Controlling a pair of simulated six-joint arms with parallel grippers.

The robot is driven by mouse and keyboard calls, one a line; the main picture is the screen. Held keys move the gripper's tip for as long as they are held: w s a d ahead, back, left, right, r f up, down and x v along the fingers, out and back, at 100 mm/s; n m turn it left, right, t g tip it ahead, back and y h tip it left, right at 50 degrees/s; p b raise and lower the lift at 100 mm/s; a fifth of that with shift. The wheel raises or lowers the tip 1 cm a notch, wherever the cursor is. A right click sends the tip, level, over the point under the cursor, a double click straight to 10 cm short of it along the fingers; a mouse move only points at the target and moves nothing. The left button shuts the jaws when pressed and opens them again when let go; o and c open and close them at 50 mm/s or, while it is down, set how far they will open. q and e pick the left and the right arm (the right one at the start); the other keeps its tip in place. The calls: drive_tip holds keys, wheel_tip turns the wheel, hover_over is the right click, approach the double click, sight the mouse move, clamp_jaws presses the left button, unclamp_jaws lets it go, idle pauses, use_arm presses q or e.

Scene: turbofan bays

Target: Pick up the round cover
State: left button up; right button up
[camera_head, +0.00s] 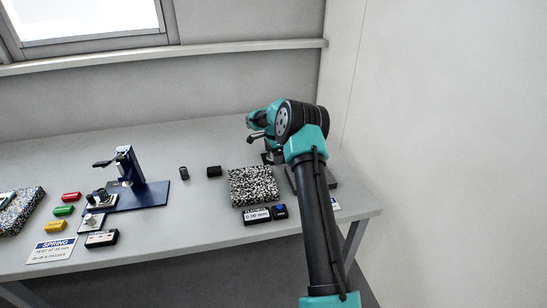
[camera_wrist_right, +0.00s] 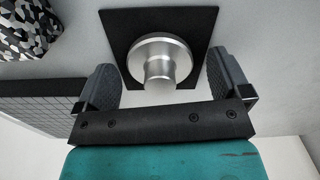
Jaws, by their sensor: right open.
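In the right wrist view a silver round metal cover (camera_wrist_right: 160,58) with a raised central knob rests on a black square pad (camera_wrist_right: 200,22). My right gripper (camera_wrist_right: 161,66) is open, with one grey finger on each side of the cover. The fingers look apart from it, and nothing is held. In the head view my right arm reaches over the right part of the table and hides the cover. My left gripper is not in view.
A speckled block (camera_head: 253,186) stands left of my right arm, with a small display box (camera_head: 257,216) in front. A dark flat plate (camera_head: 326,180) lies partly behind the arm. A blue spring tester (camera_head: 150,194) and coloured blocks (camera_head: 64,211) stand left. The table's back is clear.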

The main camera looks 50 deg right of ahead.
drive_tip(key=shift+c, duration=0.3)
drive_tip(key=c, duration=1)
drive_tip(key=shift+r, duration=0.1)
wheel_tip(320, 180, up, 10)
drive_tip(key=shift+f, duration=0.1)
